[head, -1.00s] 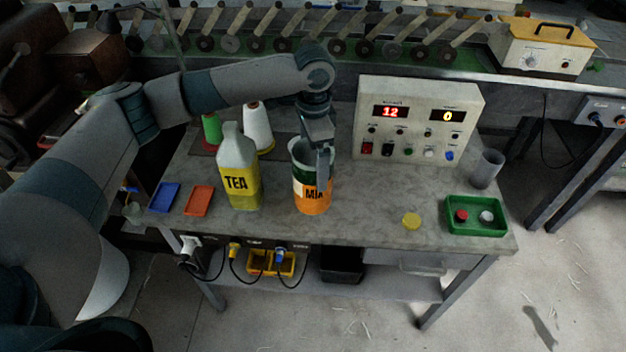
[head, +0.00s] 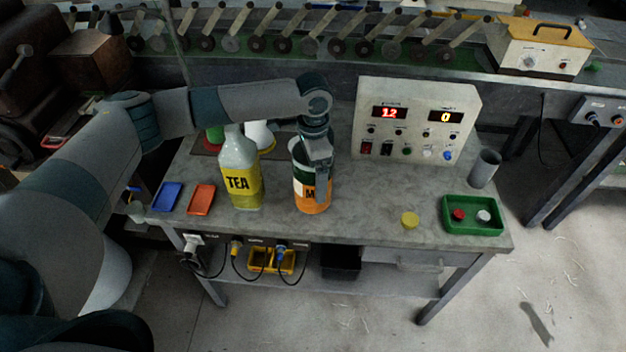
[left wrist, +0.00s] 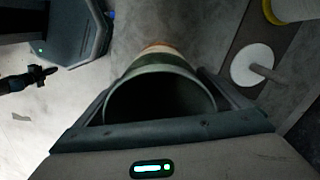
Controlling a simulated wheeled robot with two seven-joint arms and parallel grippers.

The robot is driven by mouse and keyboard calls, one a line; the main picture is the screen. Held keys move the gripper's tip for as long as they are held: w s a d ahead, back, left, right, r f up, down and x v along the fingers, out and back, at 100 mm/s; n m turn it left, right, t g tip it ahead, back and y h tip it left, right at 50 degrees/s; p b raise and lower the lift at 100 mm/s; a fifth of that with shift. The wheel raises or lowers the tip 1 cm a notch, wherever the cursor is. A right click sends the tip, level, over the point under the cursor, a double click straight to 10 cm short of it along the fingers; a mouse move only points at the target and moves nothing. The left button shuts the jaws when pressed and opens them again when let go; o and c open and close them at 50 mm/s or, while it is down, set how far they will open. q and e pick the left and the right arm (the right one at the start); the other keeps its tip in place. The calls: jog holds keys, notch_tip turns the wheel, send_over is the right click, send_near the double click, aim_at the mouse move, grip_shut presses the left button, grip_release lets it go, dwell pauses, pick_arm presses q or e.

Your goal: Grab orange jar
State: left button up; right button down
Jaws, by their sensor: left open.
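The orange jar (head: 309,206) stands upright on the grey table. It has an orange lower part, a dark green upper part and a partly hidden label. My left gripper (head: 322,186) comes down over it from above, with one finger in front of the jar's right side. In the left wrist view the jar's round open mouth (left wrist: 160,95) lies between the two open fingers of the gripper (left wrist: 160,88). Whether the fingers touch the jar I cannot tell. My right gripper is not in view.
A control box (head: 415,120) stands behind to the right. Blue (head: 165,197) and orange (head: 200,199) trays lie left, a green tray (head: 473,228) right. The table's front middle is mostly clear.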

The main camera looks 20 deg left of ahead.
pick_arm(q)
jog(key=shift+c, duration=0.6)
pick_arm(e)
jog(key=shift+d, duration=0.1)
pick_arm(q)
jog(key=c, duration=1.2)
jog(key=shift+o, duration=0.2)
jog(key=shift+r, duration=0.3)
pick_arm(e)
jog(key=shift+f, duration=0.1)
pick_arm(q)
jog(key=s+d+r+b, duration=0.2)
jog(key=d+r+b, duration=0.2)
jog(key=d+r, duration=0.6)
jog(key=shift+s+d+r+b, duration=0.2)
jog(key=shift+s+d+b, duration=0.15)
jog(key=shift+d, duration=0.25)
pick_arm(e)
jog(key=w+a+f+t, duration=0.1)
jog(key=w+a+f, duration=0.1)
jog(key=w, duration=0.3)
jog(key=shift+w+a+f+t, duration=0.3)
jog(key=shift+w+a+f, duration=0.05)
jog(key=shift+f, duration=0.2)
